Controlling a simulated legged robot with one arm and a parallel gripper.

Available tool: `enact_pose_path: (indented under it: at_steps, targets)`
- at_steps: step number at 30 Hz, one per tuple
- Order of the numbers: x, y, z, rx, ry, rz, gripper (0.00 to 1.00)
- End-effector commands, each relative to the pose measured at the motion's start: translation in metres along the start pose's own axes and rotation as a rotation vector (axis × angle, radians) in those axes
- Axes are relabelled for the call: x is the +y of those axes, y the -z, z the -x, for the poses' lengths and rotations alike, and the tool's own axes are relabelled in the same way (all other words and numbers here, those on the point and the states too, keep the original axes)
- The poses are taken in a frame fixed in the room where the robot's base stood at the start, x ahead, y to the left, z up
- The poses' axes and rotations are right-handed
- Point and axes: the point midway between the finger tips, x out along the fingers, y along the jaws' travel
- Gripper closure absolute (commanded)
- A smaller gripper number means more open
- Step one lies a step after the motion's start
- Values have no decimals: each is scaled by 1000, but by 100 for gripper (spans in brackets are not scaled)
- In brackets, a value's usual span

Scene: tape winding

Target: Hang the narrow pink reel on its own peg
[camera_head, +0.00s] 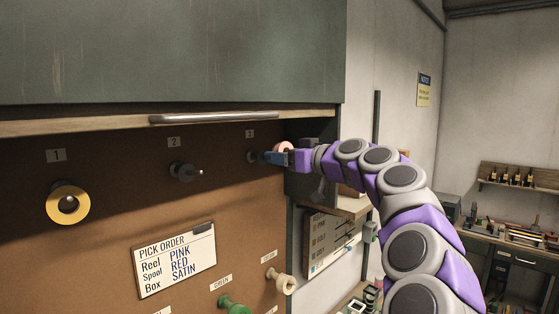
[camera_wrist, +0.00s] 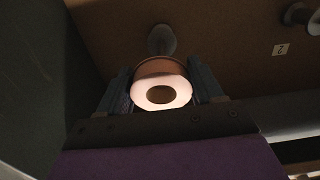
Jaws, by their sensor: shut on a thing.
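The narrow pink reel (camera_head: 284,147) is at my gripper (camera_head: 272,157), beside the peg labelled 3 (camera_head: 252,157) in the head view. In the wrist view the reel (camera_wrist: 160,92) sits between the two fingers, its pale face and dark centre hole toward the camera. My gripper (camera_wrist: 161,80) is shut on it. A round grey peg end (camera_wrist: 162,40) shows just beyond the reel, roughly in line with it. I cannot tell whether the reel touches that peg or is around it. Peg 2 (camera_head: 185,172) is bare.
A yellow reel (camera_head: 68,203) hangs on peg 1. A pick order card (camera_head: 175,260) reads reel pink, spool red, box satin. Green (camera_head: 233,304) and cream (camera_head: 281,281) spools sit lower. A shelf edge with a metal bar (camera_head: 214,117) overhangs the pegs.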

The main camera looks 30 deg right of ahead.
Motion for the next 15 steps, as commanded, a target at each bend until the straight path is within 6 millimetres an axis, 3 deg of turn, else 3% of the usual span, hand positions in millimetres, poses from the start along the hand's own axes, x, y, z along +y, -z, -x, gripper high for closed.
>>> enact_pose_path:
  at_steps: [15]
  targets:
    - [1,3,28,0,0,0,63]
